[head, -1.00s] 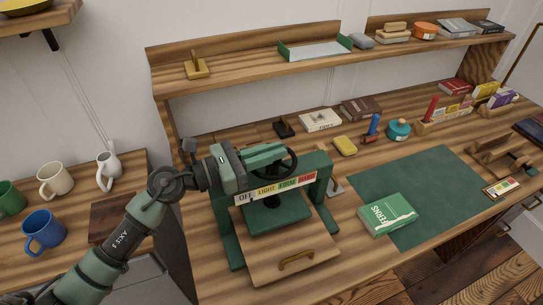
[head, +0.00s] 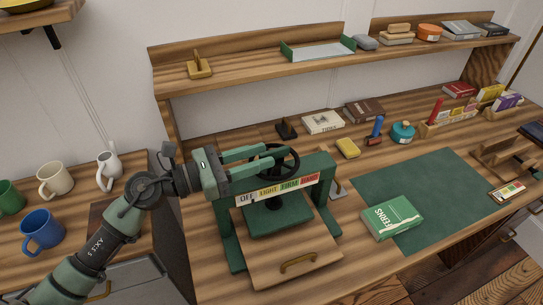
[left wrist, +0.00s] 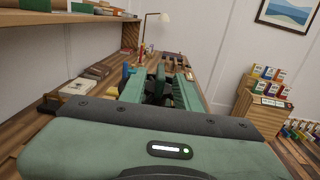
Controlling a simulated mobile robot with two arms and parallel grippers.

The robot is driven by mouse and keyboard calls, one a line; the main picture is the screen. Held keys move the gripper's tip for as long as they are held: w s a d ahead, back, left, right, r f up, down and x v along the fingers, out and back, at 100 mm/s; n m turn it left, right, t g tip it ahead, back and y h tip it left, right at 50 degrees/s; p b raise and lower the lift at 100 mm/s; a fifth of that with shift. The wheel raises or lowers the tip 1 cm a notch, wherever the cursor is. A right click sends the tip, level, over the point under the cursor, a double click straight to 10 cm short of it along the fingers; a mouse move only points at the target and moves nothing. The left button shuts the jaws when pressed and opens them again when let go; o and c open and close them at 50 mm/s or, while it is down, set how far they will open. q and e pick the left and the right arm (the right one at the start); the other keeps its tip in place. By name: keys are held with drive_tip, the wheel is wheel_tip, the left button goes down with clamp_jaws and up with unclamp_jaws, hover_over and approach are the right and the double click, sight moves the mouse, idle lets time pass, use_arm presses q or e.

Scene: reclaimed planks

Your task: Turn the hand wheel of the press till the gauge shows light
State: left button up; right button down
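The green press (head: 318,170) stands on the plank bench, with a black hand wheel (head: 291,158) on top. Its front gauge strip (head: 278,190) reads OFF, LIGHT, FIRM, HARD; I cannot make out where a pointer stands. My left gripper (head: 262,160) comes in from the left at wheel height, its two green fingers apart, with their tips at the wheel's left side. I cannot tell whether they touch the rim. In the left wrist view the fingers (left wrist: 160,88) also show a gap, with dark parts between them. My right gripper is not in view.
A wooden board with a brass handle (head: 297,263) lies at the press's foot. A green book (head: 392,217) lies on a green mat (head: 440,180) to the right. Mugs, including a blue one (head: 41,230), stand at left. A shelf (head: 240,78) runs behind the press.

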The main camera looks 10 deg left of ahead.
use_arm(q)
drive_tip(key=v, duration=0.2)
drive_tip(key=shift+s+a+f+b, duration=0.15)
drive_tip(key=shift+s+a+b, duration=0.15)
drive_tip(key=shift+b, duration=0.1)
drive_tip(key=shift+s+a, duration=0.25)
drive_tip(key=shift+a, duration=0.1)
idle(0.3)
